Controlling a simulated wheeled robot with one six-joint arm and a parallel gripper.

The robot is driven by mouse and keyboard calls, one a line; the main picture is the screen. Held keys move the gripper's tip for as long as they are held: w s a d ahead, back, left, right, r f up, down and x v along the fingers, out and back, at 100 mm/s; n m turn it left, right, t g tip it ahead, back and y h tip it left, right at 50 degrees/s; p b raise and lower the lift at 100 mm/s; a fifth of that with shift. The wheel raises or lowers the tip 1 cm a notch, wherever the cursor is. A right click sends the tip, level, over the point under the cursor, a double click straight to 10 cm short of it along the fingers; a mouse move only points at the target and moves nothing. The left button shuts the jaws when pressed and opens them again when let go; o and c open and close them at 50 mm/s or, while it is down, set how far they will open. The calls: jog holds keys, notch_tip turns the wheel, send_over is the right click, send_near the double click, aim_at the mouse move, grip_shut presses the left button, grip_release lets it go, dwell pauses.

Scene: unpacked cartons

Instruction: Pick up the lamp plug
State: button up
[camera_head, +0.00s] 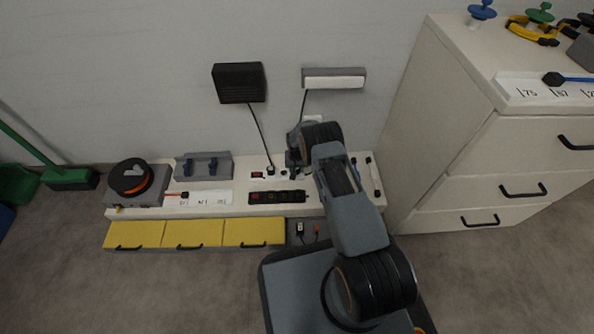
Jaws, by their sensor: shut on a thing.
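The lamp (333,78), grey with a white front, is on the wall right of centre. Its dark cord (304,101) runs down behind the end of my arm. My gripper (293,169) is low over the white bench top and shut on the lamp plug, which the gripper and wrist hide. I cannot tell whether the plug touches the bench top.
A black power strip (277,197) lies in front of my gripper on the white bench (215,206). A grey holder (204,166) and a black-and-orange spool (131,177) stand to the left. Yellow drawers (193,233) are below. A tall white cabinet (432,150) stands close on the right.

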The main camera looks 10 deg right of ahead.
jog(key=c, duration=0.3)
jog(key=shift+r, duration=0.5)
notch_tip(320, 180, up, 2)
jog(key=shift+r+p, duration=0.1)
jog(key=shift+p, duration=0.75)
jog(key=shift+s+a+r+p, duration=0.95)
jog(key=shift+s+r+p, duration=0.55)
jog(key=shift+s, duration=0.65)
jog(key=shift+s+a+r+p, duration=0.95)
jog(key=shift+s+r+p, duration=0.3)
jog(key=shift+s+r, duration=0.7)
jog(key=shift+s+a+r+p, duration=0.95)
jog(key=shift+s+r+p, duration=0.45)
jog(key=shift+s, duration=0.9)
jog(key=shift+r, duration=0.1)
